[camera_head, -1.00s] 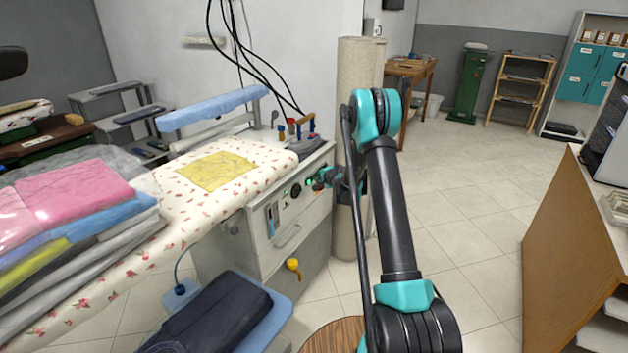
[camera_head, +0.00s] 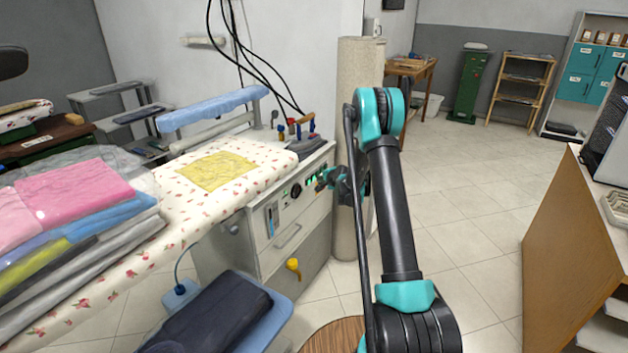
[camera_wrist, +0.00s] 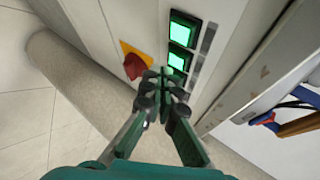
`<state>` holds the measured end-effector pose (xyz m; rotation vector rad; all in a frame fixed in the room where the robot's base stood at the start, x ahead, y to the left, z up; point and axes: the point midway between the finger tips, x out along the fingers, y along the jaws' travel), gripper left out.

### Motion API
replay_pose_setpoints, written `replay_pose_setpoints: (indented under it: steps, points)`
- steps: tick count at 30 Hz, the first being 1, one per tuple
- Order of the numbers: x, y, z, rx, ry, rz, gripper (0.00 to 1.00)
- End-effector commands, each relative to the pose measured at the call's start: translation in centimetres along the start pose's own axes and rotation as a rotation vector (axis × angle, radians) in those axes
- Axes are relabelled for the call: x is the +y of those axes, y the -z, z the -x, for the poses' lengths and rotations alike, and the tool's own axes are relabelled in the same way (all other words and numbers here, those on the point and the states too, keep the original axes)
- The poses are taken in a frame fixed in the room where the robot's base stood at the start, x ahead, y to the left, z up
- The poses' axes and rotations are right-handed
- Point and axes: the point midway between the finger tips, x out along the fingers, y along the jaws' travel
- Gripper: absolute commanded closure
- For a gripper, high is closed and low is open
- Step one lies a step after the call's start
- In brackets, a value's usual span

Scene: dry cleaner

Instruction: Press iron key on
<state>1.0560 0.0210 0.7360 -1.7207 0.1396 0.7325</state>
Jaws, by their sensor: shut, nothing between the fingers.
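The ironing station's control panel (camera_head: 285,205) is on the front of a pale cabinet. In the wrist view, green lit square keys (camera_wrist: 184,31) sit in a row on it, with another lit key (camera_wrist: 179,61) just beyond my fingertips. Labels are not readable, so I cannot tell which is the iron key. A red rotary switch (camera_wrist: 134,66) on a yellow plate is left of the keys. My gripper (camera_wrist: 164,76) is shut and empty, its tips in front of the row and hiding part of it. I cannot tell if they touch the panel.
The padded ironing board (camera_head: 215,175) with a yellow cloth (camera_head: 218,171) is above the panel. An iron (camera_head: 303,143) rests at its right end. Folded bagged clothes (camera_head: 75,195) lie at left. A beige column (camera_head: 358,100) stands behind my arm.

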Motion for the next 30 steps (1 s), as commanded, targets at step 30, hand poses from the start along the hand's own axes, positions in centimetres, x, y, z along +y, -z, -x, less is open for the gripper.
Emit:
replay_pose_setpoints:
  steps: [30]
  points:
    - [2.9, 2.9, 3.9, 0.0, 0.0, -0.001, 1.0]
